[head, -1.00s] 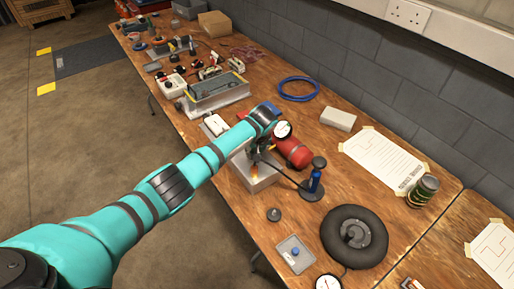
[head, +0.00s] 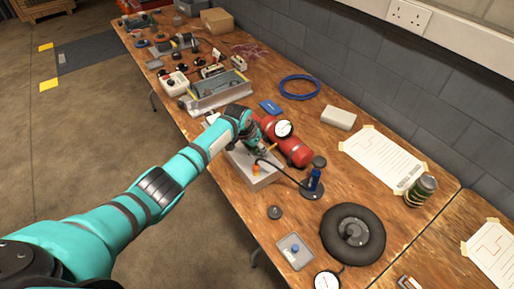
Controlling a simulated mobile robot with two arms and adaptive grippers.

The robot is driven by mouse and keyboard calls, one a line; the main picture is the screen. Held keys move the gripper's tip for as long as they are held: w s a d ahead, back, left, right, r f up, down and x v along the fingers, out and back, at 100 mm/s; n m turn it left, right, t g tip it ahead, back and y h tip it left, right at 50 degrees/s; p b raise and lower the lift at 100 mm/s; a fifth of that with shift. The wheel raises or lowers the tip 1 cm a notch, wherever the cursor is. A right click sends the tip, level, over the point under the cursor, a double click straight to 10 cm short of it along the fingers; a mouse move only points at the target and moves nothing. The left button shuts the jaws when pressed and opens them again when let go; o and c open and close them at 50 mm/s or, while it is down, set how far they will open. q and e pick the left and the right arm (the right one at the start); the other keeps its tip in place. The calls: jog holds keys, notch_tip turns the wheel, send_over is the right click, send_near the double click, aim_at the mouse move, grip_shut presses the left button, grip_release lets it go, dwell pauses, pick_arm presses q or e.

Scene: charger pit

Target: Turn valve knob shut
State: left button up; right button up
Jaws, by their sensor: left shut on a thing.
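My left arm reaches in from the left, and my left gripper (head: 258,148) is down over a pale grey box (head: 262,183) beside a red tank (head: 294,150). The gripper is shut on the valve knob, which the fingers and wrist mostly hide, so its angle cannot be told. A small orange part (head: 256,169) shows on the box just below the fingers, and a yellow part (head: 272,147) shows between the gripper and the tank. A round white gauge (head: 284,129) sits on the tank. My right gripper is not in view.
A black tyre (head: 353,235) and a small tray (head: 295,251) lie nearer. A grey open case (head: 216,92) and a blue hose ring (head: 299,87) lie behind.

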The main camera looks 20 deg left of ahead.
pick_arm(q)
jog(key=shift+w+a+f+m+h+b, duration=0.1)
jog(key=shift+f+m+h+b, duration=0.1)
jog(key=shift+m+h+b, duration=0.5)
jog(key=m+g+b, duration=0.1)
jog(key=m+b, duration=0.2)
jog(key=shift+m, duration=0.4)
jog(key=shift+a+r+m+g+h+b, duration=0.15)
jog(key=shift+m+g+h+b, duration=0.3)
jog(key=shift+m+b, duration=1)
jog(key=o, duration=1.1)
jog(key=shift+w, duration=0.1)
jog(key=shift+o, duration=0.2)
jog(key=shift+r, duration=0.1)
jog(key=v, duration=1.1)
jog(key=shift+r, duration=0.35)
